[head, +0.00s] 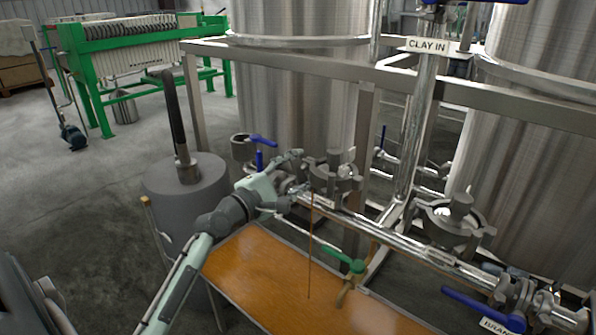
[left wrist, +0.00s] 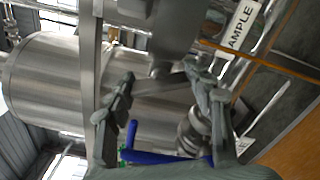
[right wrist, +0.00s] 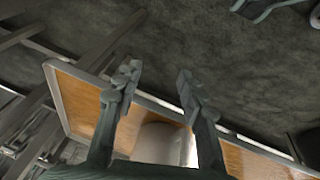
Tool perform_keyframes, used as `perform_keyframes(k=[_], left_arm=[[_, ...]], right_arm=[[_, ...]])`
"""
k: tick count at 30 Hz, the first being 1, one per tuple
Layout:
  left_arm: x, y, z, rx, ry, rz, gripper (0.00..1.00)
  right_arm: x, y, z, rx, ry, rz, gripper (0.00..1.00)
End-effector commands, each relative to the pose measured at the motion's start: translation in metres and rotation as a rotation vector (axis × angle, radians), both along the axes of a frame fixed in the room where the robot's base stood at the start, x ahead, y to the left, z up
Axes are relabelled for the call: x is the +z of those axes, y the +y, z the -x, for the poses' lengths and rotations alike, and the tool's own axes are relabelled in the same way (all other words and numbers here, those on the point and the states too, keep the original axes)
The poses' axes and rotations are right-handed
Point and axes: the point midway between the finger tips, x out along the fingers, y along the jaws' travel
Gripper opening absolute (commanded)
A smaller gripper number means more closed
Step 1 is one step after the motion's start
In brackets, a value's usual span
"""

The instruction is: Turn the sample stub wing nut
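My left gripper (head: 297,180) is at the pipework below the left tank, beside a grey clamp fitting (head: 335,176). In the left wrist view its fingers (left wrist: 160,80) are spread apart, with grey metal behind the gap. I cannot tell whether a finger touches it. A white tag ending in "AMPLE" (left wrist: 240,27) hangs near the right finger. The wing nut cannot be made out clearly; the gripper and fittings crowd that spot. My right gripper (right wrist: 157,72) is open and empty above the floor and an orange-brown bench top; it is not clear in the head view.
A thin brown line (head: 310,245), a stream or rod, runs from the pipe to the orange-brown bench top (head: 270,275).

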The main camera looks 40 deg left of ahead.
Motion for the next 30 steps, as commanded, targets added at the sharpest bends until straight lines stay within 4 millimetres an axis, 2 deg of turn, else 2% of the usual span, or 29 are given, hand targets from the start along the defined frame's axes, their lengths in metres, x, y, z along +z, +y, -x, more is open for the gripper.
perform_keyframes(k=[1, 6, 11, 13, 18, 28, 29, 30], left_arm=[[0.0, 0.0, 0.0, 0.0, 0.001, 0.0, 0.42], [0.0, 0.0, 0.0, 0.0, 0.001, 0.0, 0.24], [0.001, 0.0, 0.0, -0.002, -0.005, -0.108, 0.24], [0.0, 0.0, 0.0, -0.003, -0.012, -0.217, 0.24], [0.0, 0.0, 0.0, -0.002, -0.031, -0.442, 0.24], [0.0, 0.0, 0.0, 0.0, -0.037, -0.492, 0.24], [0.0, 0.0, 0.0, 0.0, -0.037, -0.492, 0.54], [0.0, 0.0, 0.0, 0.0, -0.037, -0.491, 0.59]], right_arm=[[0.0, 0.0, 0.0, 0.0, 0.0, 0.0, 0.4], [0.0, 0.0, 0.0, 0.0, 0.001, 0.0, 0.4], [0.002, 0.0, -0.001, 0.0, -0.004, -0.003, 0.4], [-0.011, -0.001, 0.002, -0.001, 0.009, -0.004, 0.4], [-0.021, 0.0, 0.003, -0.002, 0.012, -0.011, 0.4], [-0.025, 0.001, 0.004, -0.001, 0.014, -0.013, 0.4], [-0.025, 0.001, 0.004, -0.001, 0.014, -0.013, 0.4], [-0.024, 0.001, 0.004, -0.001, 0.014, -0.013, 0.4]])
